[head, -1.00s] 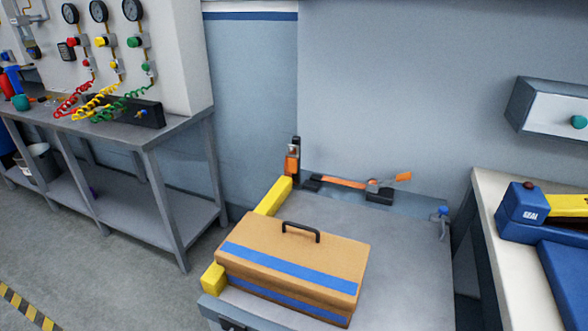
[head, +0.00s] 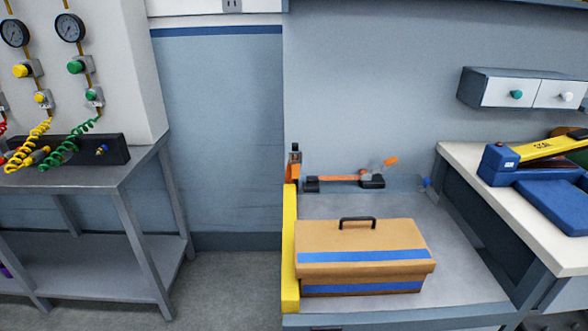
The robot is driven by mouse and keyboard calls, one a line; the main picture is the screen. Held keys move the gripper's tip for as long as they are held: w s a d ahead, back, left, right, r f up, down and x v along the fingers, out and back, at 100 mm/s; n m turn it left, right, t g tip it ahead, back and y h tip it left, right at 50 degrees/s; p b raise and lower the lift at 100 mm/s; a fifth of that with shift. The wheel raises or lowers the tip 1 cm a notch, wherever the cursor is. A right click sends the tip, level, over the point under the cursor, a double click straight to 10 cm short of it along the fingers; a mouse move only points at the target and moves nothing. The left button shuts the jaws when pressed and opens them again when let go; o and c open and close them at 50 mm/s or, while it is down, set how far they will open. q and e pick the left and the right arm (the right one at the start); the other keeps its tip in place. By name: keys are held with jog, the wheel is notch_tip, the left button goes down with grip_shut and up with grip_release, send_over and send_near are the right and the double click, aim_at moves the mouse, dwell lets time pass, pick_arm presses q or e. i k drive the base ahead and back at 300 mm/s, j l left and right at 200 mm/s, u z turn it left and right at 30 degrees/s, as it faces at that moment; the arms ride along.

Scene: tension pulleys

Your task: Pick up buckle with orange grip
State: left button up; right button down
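A buckle with an orange grip (head: 390,160) sits at the back of the grey table, right of centre. Its dark base (head: 371,182) rests at the table's back edge, joined to an orange strap (head: 338,178) that runs left to a black end piece (head: 311,184). A black and orange upright device (head: 294,162) stands at the back left corner. Neither of my grippers shows in the head view.
A tan case (head: 362,241) with blue stripes and a black handle stands on the grey table (head: 462,262), in front of the strap. A yellow bar (head: 290,262) lines the table's left edge. A white-topped bench (head: 468,156) with a blue and yellow sealer (head: 520,163) stands right. Floor is clear at left.

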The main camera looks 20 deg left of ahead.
aim_at(295, 164)
jog(key=j+z, duration=0.2)
jog(key=j, duration=0.3)
jog(key=j+z, duration=0.2)
jog(key=j, duration=0.3)
jog(key=k+j+z, duration=0.1)
jog(key=j+z, duration=0.15)
jog(key=j, duration=0.25)
jog(key=k+j+z, duration=0.2)
jog(key=j, duration=0.25)
jog(key=i+j+z, duration=0.25)
jog(key=j, duration=0.25)
jog(key=j+z, duration=0.2)
jog(key=j, duration=0.35)
jog(key=i+j+z, duration=0.25)
jog(key=j, duration=0.35)
jog(key=j+z, duration=0.25)
jog(key=j, duration=0.3)
